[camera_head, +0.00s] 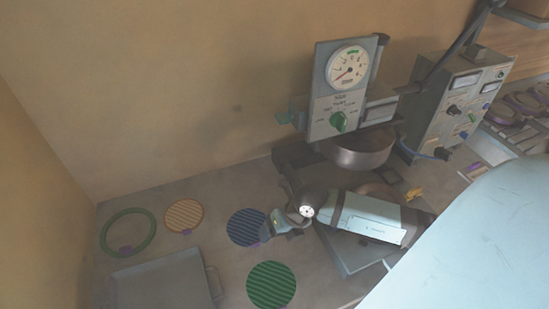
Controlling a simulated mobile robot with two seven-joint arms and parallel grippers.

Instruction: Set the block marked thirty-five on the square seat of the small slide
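I cannot make out a block marked thirty-five in this view. I cannot pick out a small slide with a square seat for certain either; a flat grey plate (345,252) lies partly hidden under my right arm. My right arm comes in from the right, low over the bench. Its gripper (277,224) is at the right edge of a blue ribbed disc (243,226), close to the disc's small purple tab. The fingers are too small and dark to show whether they are open or shut. My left gripper is not in view.
A press with a round gauge (348,68) and a dark bowl-shaped head (360,152) stands behind. A grey control box (455,100) is to its right. A green ring (106,236), an orange ribbed disc (183,215), a green ribbed disc (271,285) and a grey tray (160,284) lie left.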

